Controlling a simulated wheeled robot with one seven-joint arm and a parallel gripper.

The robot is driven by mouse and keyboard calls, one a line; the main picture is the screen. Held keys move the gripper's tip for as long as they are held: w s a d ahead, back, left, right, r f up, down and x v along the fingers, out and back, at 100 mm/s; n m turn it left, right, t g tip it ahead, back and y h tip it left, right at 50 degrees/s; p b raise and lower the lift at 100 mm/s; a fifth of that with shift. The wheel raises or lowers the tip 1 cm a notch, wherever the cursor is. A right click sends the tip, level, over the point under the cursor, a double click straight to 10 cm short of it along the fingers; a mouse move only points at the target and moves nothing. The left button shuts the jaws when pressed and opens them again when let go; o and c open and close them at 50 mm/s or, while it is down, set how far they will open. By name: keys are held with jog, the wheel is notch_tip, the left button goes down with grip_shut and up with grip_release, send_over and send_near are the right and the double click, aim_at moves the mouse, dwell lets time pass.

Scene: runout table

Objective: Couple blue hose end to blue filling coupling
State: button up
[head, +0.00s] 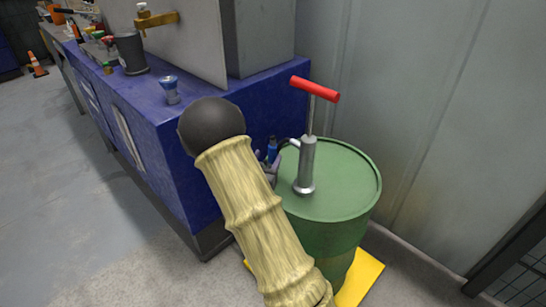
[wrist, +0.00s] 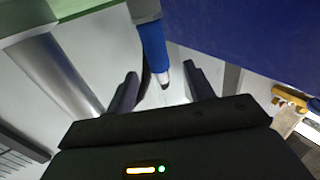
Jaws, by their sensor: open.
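The blue hose end (wrist: 153,42) shows in the wrist view, with a dark and pale tip pointing down between the fingers. In the head view my gripper (head: 268,161) is mostly hidden behind my tan-sleeved arm.
A green drum (head: 345,185) carries a silver hand pump (head: 305,166) with a red handle, close beside the blue bench (head: 180,150). A small cup (head: 169,90), a dark container (head: 131,53) and a brass fitting (head: 156,20) are at the bench. Open floor lies left.

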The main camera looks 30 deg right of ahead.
aim_at(271, 150)
jog(key=shift+w+d, duration=0.15)
jog(key=shift+w+d, duration=0.1)
jog(key=b+x, duration=0.1)
jog(key=x, duration=0.4)
jog(key=shift+d+r, duration=0.1)
jog(key=shift+r, duration=0.05)
dwell(0.4)
grip_shut()
jog(key=shift+r, duration=0.15)
